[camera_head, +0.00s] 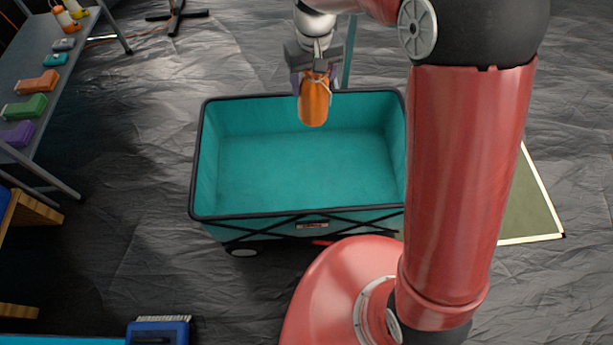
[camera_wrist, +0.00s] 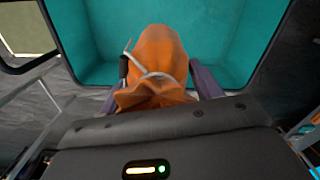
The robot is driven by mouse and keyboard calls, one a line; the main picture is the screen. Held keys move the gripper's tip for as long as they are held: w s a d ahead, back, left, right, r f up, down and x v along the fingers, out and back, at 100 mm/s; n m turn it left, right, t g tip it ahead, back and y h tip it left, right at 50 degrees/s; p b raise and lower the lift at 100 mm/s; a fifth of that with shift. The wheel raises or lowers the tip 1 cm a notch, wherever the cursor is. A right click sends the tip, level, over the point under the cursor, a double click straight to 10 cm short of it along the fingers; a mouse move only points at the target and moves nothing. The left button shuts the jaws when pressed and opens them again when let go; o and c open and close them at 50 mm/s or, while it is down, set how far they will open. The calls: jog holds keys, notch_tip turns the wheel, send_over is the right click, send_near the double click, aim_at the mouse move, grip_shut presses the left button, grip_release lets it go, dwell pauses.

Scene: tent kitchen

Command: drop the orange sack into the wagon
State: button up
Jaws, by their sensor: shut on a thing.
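The orange sack (camera_head: 314,103) hangs from my gripper (camera_head: 315,72), which is shut on its tied neck. In the head view the sack shows against the far part of the teal wagon (camera_head: 205,160). The wagon has a black rim and its visible floor is empty. In the wrist view the orange sack (camera_wrist: 160,55) sits between the fingers of my gripper (camera_wrist: 160,88), with a pale tie around its neck. The teal inside of the wagon (camera_wrist: 90,35) shows behind the sack. The exact height of the sack over the wagon floor is hard to tell.
A grey table (camera_head: 60,75) at the upper left bears bottles and several coloured blocks. A blue brush (camera_head: 158,331) is at the bottom left. A green mat (camera_head: 528,205) with a pale border lies right of the wagon. Wrinkled grey floor surrounds the wagon.

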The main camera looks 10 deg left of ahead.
jog(key=shift+f+b, duration=1.1)
jog(key=shift+f, duration=0.45)
jog(key=o, duration=1.2)
jog(key=shift+r, duration=0.1)
jog(key=shift+r+p, duration=0.3)
jog(key=shift+r, duration=3.55)
